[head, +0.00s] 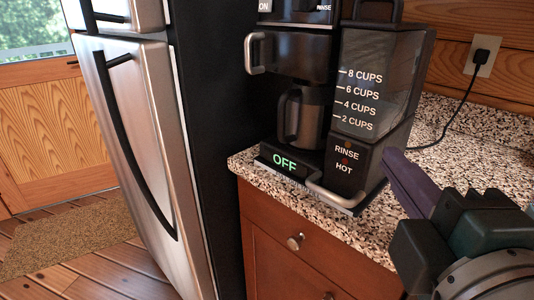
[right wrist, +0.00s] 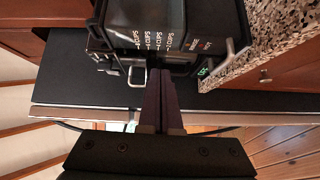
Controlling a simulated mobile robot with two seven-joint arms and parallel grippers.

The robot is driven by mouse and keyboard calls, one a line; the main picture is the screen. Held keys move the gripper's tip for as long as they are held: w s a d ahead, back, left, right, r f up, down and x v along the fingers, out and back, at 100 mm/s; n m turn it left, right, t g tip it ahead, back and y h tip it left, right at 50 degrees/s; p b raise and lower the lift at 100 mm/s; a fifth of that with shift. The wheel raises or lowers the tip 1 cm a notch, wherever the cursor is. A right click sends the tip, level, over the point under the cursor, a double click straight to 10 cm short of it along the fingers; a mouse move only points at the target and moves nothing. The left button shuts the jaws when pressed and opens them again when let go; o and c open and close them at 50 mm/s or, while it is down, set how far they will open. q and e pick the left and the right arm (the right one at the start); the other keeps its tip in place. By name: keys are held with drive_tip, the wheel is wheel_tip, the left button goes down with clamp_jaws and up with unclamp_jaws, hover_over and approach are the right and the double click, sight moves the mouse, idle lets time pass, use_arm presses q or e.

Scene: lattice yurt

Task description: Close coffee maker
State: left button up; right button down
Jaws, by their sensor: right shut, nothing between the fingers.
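The black coffee maker (head: 376,165) stands on the speckled counter, with a clear, marked water tank (head: 382,80) on its right side. A metal carafe (head: 306,118) sits in its bay, and a green OFF display (head: 284,162) is lit on the base. A silver handle (head: 256,54) sticks out at its upper left. The top is cut off by the frame, so I cannot tell how the lid stands. My right gripper (head: 392,160) is shut and empty, right of the base. In the right wrist view its fingers (right wrist: 160,74) point toward the coffee maker (right wrist: 175,15). My left gripper is not in view.
The fridge (head: 140,120) stands close on the left. The granite counter (head: 465,150) has free room at the right, with a cord running to a wall outlet (head: 485,57). Below are a wooden drawer (head: 330,250) and its knob (head: 295,242).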

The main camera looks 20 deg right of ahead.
drive_tip(key=p, duration=0.3)
approach(365, 112)
drive_tip(key=w, duration=0.5)
drive_tip(key=shift+w+d+n, duration=0.25)
drive_tip(key=shift+d+n, duration=0.05)
drive_tip(key=shift+d, duration=0.7)
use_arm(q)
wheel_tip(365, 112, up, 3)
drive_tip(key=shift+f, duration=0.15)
use_arm(e)
drive_tip(key=shift+d, duration=0.1)
drive_tip(key=shift+d, duration=0.1)
